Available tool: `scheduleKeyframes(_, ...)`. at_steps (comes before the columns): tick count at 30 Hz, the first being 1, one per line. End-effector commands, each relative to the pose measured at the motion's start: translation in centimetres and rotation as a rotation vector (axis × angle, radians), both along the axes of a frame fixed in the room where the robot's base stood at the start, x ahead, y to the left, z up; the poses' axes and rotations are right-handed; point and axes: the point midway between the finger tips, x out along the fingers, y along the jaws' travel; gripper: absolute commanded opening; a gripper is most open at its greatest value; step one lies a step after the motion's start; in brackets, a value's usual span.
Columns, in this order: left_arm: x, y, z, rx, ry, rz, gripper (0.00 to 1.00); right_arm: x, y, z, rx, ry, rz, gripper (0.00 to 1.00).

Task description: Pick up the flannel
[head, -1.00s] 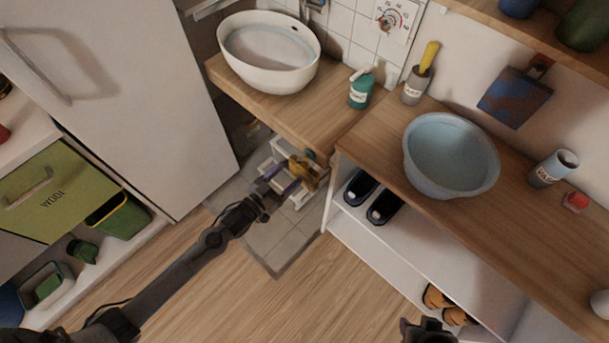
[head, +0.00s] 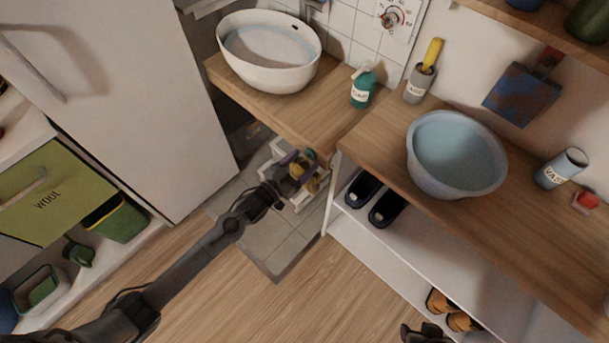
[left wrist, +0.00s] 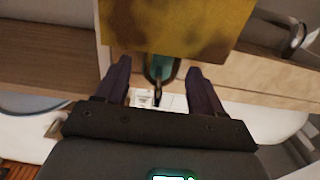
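A mustard-yellow cloth, which I take to be the flannel (head: 313,184), hangs at the white rack under the washbasin counter. In the left wrist view the yellow cloth (left wrist: 180,25) fills the top middle, just past my fingertips. My left gripper (head: 294,163) is at the rack beside the cloth. Its two dark purple fingers stand apart in the left wrist view (left wrist: 160,72), with a teal piece and a dark loop showing between them. It does not grip the cloth. My right gripper (head: 425,333) is partly cut off at the bottom edge, its fingers unclear.
The white rack (head: 281,147) stands below the wooden counter (head: 300,115) with the white basin (head: 270,78). A fridge (head: 150,100) is left of it. A shelf unit with dark slippers (head: 386,210) is close on the right. The floor in front is clear.

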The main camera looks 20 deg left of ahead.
Motion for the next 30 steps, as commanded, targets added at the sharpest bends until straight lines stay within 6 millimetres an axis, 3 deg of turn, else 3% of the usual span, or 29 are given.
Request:
scheduleKeyframes(2,0.0,0.0,0.0,0.0,0.0,0.0,0.56,0.0,0.0,0.0,0.0,0.0,0.0,0.43)
scheduleKeyframes(13,0.0,0.0,0.0,0.0,0.0,0.0,0.0,0.0,0.0,0.0,0.0,0.0,0.0,0.43)
scheduleKeyframes(23,0.0,0.0,0.2,0.0,-0.001,0.0,0.0,0.0,0.0,0.1,0.001,0.0,0.0,0.43)
scheduleKeyframes(30,0.0,0.0,1.8,0.0,-0.001,0.001,0.0,0.0,0.0,1.1,0.001,0.001,0.0,0.43)
